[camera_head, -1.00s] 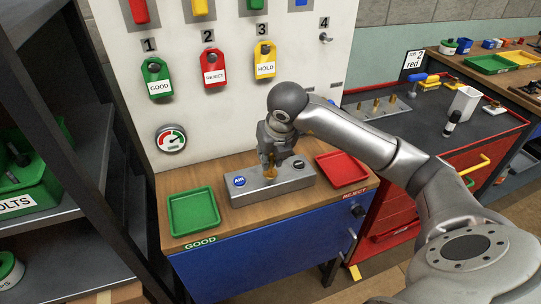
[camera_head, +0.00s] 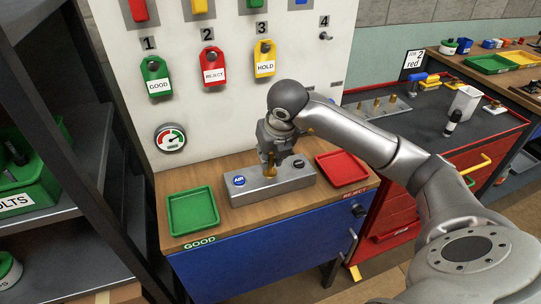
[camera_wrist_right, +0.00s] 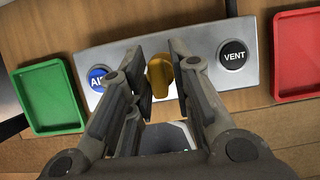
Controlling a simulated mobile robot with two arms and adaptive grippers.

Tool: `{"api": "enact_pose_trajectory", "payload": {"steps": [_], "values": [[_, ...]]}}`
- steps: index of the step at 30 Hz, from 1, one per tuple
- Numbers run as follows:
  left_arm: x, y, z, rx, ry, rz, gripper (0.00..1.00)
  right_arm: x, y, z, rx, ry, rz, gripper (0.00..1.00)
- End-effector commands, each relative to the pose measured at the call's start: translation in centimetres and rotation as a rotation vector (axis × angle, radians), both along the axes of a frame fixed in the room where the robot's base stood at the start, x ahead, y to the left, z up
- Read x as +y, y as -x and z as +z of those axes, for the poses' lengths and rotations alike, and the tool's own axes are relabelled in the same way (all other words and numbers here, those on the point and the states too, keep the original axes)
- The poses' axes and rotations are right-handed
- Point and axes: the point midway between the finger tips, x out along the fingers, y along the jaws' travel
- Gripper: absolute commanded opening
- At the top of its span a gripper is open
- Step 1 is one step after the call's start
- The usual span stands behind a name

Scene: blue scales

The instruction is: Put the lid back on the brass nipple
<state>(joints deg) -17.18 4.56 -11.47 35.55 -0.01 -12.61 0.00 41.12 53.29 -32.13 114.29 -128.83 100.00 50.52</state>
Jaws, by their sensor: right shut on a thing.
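The brass piece (camera_head: 269,170) stands on the grey block (camera_head: 240,196) with the blue AIR button and the black VENT button. My right gripper (camera_head: 271,152) is directly above the block, its fingers around the brass piece. In the right wrist view the brass piece (camera_wrist_right: 160,78) shows between the two fingers, with my right gripper (camera_wrist_right: 163,65) shut on it. I cannot tell where the lid ends and the nipple begins. My left gripper is out of view.
A green GOOD tray (camera_head: 171,212) lies left of the block, and a red REJECT tray (camera_head: 362,176) lies right. A pressure gauge (camera_head: 170,138) and hanging tags are on the white board behind. Several brass pieces stand on the red cart at right.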

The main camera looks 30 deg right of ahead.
Motion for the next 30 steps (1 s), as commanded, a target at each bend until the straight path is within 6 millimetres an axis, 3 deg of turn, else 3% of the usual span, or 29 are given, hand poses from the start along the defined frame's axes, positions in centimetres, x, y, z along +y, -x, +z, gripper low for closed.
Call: {"api": "enact_pose_trajectory", "payload": {"steps": [30], "values": [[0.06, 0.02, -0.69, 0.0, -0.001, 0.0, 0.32, -0.02, 0.01, -0.32, -0.001, 0.001, 0.0, 0.11]]}}
